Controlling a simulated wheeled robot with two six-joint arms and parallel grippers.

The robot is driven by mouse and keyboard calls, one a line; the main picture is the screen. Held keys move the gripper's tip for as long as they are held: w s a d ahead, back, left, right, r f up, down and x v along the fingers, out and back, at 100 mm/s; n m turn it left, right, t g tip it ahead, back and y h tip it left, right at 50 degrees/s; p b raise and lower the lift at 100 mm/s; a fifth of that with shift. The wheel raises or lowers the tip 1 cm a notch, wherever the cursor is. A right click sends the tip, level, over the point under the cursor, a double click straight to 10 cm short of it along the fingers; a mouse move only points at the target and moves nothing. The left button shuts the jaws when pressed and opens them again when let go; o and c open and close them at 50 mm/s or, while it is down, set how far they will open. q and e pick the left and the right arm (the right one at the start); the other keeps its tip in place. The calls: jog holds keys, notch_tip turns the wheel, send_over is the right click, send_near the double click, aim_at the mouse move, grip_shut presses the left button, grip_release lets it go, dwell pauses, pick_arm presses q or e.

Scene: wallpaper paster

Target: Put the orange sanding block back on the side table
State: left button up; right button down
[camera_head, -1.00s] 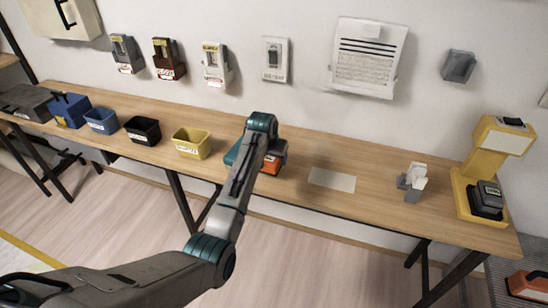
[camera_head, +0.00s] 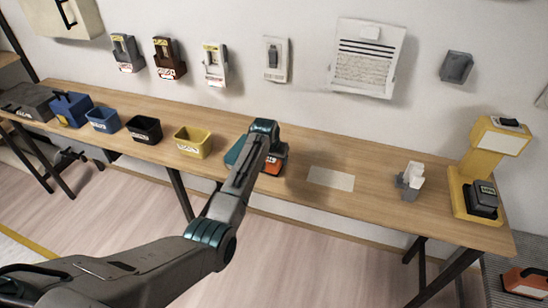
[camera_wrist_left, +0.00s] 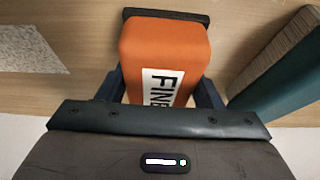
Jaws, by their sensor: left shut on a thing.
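The orange sanding block (camera_wrist_left: 168,58), with a white label reading "FIN" and a partly hidden letter, sits between the fingers of my left gripper (camera_wrist_left: 163,88) in the left wrist view. The gripper is shut on it. In the head view a small part of the orange block (camera_head: 273,164) shows beside my arm, at the long wooden table (camera_head: 380,192). My forearm hides the gripper's fingers there. I cannot tell whether the block touches the tabletop. My right gripper is not in view.
A teal object (camera_wrist_left: 285,82) stands close to the gripper. A pale rectangle (camera_head: 331,179) lies right of the block. A yellow bin (camera_head: 193,142) and several other containers stand left. A grey holder (camera_head: 411,182) and a yellow machine (camera_head: 484,170) stand right.

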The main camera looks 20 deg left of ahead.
pick_arm(q)
jog(key=shift+f, duration=0.4)
jog(key=o, duration=1)
